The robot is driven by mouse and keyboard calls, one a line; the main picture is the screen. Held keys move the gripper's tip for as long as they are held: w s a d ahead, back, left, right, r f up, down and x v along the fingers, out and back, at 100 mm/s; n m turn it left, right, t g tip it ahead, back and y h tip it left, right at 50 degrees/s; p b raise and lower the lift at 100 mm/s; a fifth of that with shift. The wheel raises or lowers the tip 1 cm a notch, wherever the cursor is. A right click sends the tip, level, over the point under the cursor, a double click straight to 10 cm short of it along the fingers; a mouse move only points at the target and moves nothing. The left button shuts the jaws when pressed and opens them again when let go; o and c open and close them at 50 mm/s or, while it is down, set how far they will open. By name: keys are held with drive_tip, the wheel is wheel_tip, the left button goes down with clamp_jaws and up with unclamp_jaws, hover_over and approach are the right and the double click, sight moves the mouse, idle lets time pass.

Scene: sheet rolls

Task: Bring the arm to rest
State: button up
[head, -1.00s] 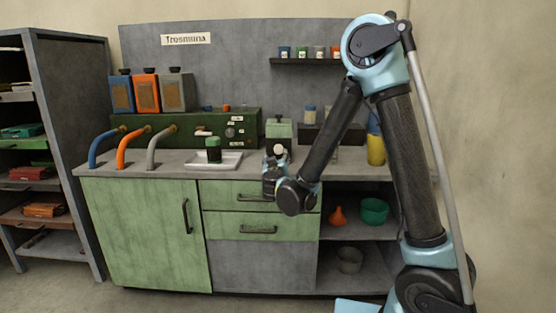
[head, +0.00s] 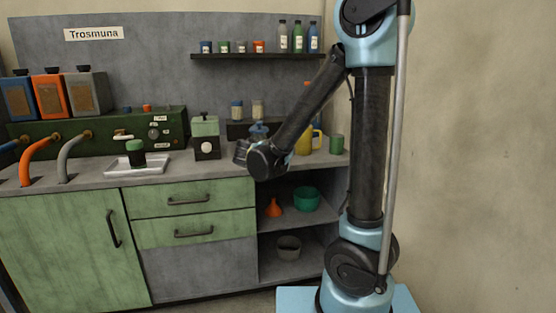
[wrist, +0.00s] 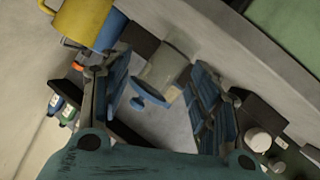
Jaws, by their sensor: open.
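My arm (head: 368,150) stands at the right in the head view, its upper link upright and its forearm slanting down to the left. My gripper (head: 241,153) hangs at the front edge of the counter (head: 215,165), just right of the green-topped grinder-like device (head: 206,137). In the wrist view my gripper (wrist: 160,68) has its fingers spread apart. Between and beyond them show a greyish cylindrical vessel (wrist: 165,68) and a small blue piece (wrist: 150,95). Nothing is seen held. Whether the fingers touch anything is unclear.
A yellow mug (head: 303,140) and a green cup (head: 337,143) stand on the counter near my forearm. A white tray (head: 160,165) holds a dark green-topped jar (head: 135,153). A wall shelf (head: 255,57) carries small jars and bottles. Bare wall lies at the right.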

drive_tip(key=s+d+f+m+g+h, duration=0.15)
drive_tip(key=s+d, duration=0.25)
drive_tip(key=d, duration=0.4)
drive_tip(key=s+d+f+g, duration=0.1)
drive_tip(key=s+d+g, duration=0.25)
drive_tip(key=d, duration=0.35)
drive_tip(key=s+d+f+m+g+h, duration=0.15)
drive_tip(key=s+d, duration=0.25)
drive_tip(key=d, duration=0.4)
drive_tip(key=s+d+f+g+y, duration=0.1)
drive_tip(key=s+f, duration=0.1)
drive_tip(key=s, duration=0.5)
drive_tip(key=s+d+f+g+y, duration=0.1)
drive_tip(key=s+f+g+y, duration=0.1)
drive_tip(key=s, duration=0.6)
drive_tip(key=s+d+f+g+y, duration=0.1)
drive_tip(key=s+f+g, duration=0.1)
drive_tip(key=s+f, duration=0.2)
drive_tip(key=shift+s+d+f+y, duration=0.25)
drive_tip(key=shift+s+y, duration=0.15)
drive_tip(key=shift+s, duration=1.3)
drive_tip(key=shift+g, duration=0.25)
